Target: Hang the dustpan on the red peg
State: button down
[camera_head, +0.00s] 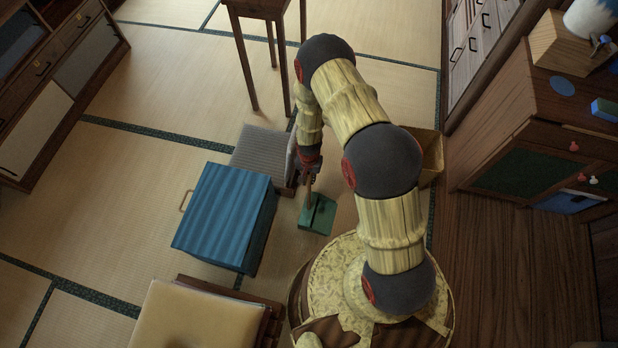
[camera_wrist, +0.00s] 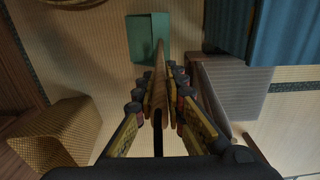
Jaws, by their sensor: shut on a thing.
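The dustpan has a green pan (camera_head: 318,215) and a wooden handle. My gripper (camera_head: 308,168) is shut on the handle, and the pan hangs below it, low over the tatami. In the wrist view the fingers (camera_wrist: 160,92) close around the handle, and the green pan (camera_wrist: 140,40) shows beyond them. Another small red knob (camera_head: 573,146) sits higher on the same cabinet. My gripper is well to the left of these pegs.
A blue-covered box (camera_head: 215,210) and a grey cushion (camera_head: 262,150) stand left of the dustpan. A woven basket (camera_head: 432,158) stands right, partly behind my arm. The wooden cabinet (camera_head: 500,130) fills the right side. A cream cushion (camera_head: 190,318) lies in front.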

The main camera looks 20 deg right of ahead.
jog(key=c, duration=1.9)
grip_release()
jog(key=shift+o, duration=0.3)
jog(key=shift+f, duration=0.1)
